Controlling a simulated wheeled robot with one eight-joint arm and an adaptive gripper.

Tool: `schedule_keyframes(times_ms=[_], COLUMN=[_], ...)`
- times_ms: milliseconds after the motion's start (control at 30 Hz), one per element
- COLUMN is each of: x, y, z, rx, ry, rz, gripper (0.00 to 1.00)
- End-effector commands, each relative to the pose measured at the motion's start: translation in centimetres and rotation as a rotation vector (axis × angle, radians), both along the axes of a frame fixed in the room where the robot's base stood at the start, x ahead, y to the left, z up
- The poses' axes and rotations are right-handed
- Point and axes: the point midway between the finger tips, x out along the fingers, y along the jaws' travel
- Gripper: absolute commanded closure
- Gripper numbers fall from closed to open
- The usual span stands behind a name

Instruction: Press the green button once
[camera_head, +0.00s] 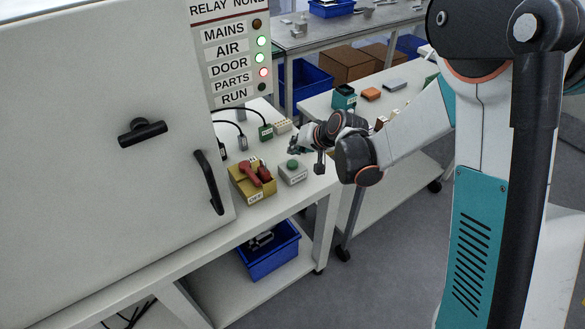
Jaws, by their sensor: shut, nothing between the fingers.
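The green button (292,163) sits on top of a small white box (294,176) near the right edge of the white bench. My gripper (293,148) is shut, with nothing seen in it. It appears just beyond and above the button in the picture, and a gap shows between them. My arm reaches in from the right. The exact height of the fingertips over the button is hard to tell at this size.
A yellow bin (249,192) with red parts stands just left of the button box. A dark green connector (265,132) and a pale block (282,126) lie behind. A large white cabinet (90,130) fills the left. A blue crate (270,256) is on the lower shelf.

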Motion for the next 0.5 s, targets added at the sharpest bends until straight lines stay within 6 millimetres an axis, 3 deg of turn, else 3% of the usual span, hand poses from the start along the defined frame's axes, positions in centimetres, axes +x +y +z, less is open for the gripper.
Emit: schedule_keyframes(times_ms=[33, 133, 500], x=[0.0, 0.0, 0.0], y=[0.0, 0.0, 0.0], z=[-1.1, -1.8, -2.0], rx=[0.0, 0.0, 0.0], ry=[0.0, 0.0, 0.0], rz=[0.0, 0.0, 0.0], gripper=[1.0, 1.0, 1.0])
